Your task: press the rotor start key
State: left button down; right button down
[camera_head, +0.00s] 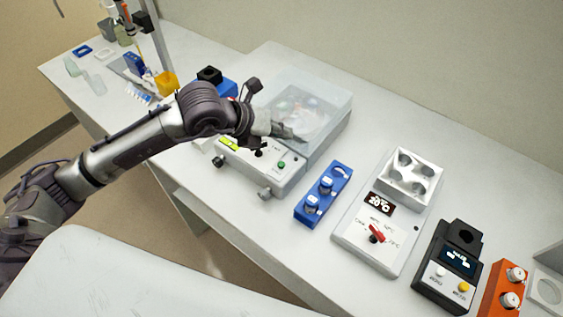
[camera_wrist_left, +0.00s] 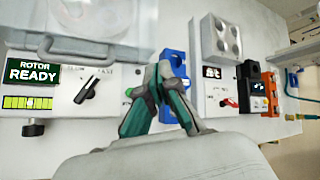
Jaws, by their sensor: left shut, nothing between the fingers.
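The rotor machine (camera_head: 255,172) has a pale housing with a clear lid (camera_head: 315,105), which looks shut over the rotor. Its front panel carries a small round green key (camera_head: 282,164) and a black knob (camera_wrist_left: 87,90). In the left wrist view a display (camera_wrist_left: 32,72) reads "ROTOR READY" above a lit green bar. My left gripper (camera_head: 290,132) is shut and empty, and overlaps the lid in the head view. In the left wrist view its fingertips (camera_wrist_left: 163,72) appear beside the green key (camera_wrist_left: 129,92), which the finger partly covers. I cannot tell whether they touch.
Right of the machine stand a blue rack (camera_head: 323,193) with capped vials, a white heater block (camera_head: 372,238) with a red switch, a black meter (camera_head: 449,265) and an orange rack (camera_head: 500,290). Small bare bench gaps lie between them.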

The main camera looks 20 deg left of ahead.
pick_arm(q)
jog(key=shift+w+a+y, duration=0.2)
jog(key=shift+a+y, duration=0.1)
jog(key=shift+a, duration=0.2)
jog(key=shift+f, duration=0.15)
jog(key=b, duration=0.5)
send_over(279, 164)
notch_tip(279, 164, down, 8)
jog(key=shift+r, duration=0.2)
jog(key=shift+f+b, duration=0.55)
jog(key=shift+b, duration=0.05)
dwell(0.5)
jog(key=shift+f+b, duration=0.4)
jog(key=shift+b, duration=0.25)
